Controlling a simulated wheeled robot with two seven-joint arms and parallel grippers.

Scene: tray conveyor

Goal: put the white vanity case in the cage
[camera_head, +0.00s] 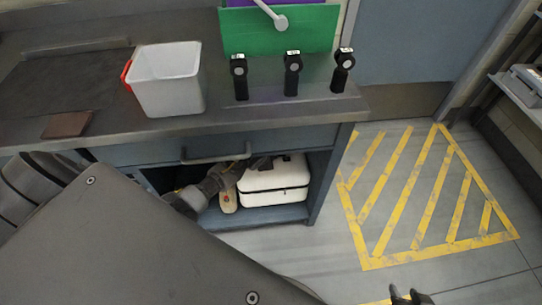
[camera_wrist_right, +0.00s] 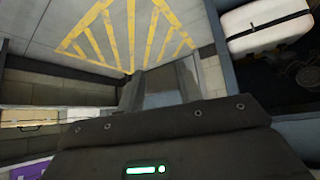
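The white vanity case (camera_head: 277,183) lies on the low shelf inside the cabinet under the counter. It also shows at the upper right of the right wrist view (camera_wrist_right: 268,38). My left gripper (camera_head: 248,166) is at the case's left side inside the cabinet; its fingers are partly hidden, and I cannot tell whether they touch or grip the case. My right gripper (camera_head: 408,298) shows at the bottom edge of the head view, away from the case, with its dark fingertips apart and nothing visible between them. I cannot make out a cage in either view.
The shelf's front edge (camera_head: 262,216) and the counter (camera_head: 215,122) bound the opening around the case. A white bin (camera_head: 168,85) and several black stands (camera_head: 292,75) are on the counter. A tan object (camera_head: 229,198) lies beside the case. The yellow-striped floor (camera_head: 425,200) is clear.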

